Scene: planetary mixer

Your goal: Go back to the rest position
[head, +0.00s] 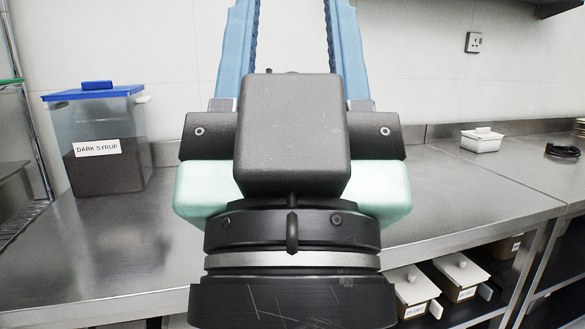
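My gripper (292,36) fills the middle of the head view, with its dark body and pale green housing close to the camera. Its two blue fingers point up and stand wide apart. Only bare wall shows between them, so it looks open and empty. The fingertips are cut off by the top edge of the picture. No planetary mixer is in view.
A steel counter (115,240) runs behind my gripper. A syrup container (108,160) with a blue lid stands on it at left. At right are a white lidded box (482,140) and a black coil (563,151). Lidded bins (462,275) sit below.

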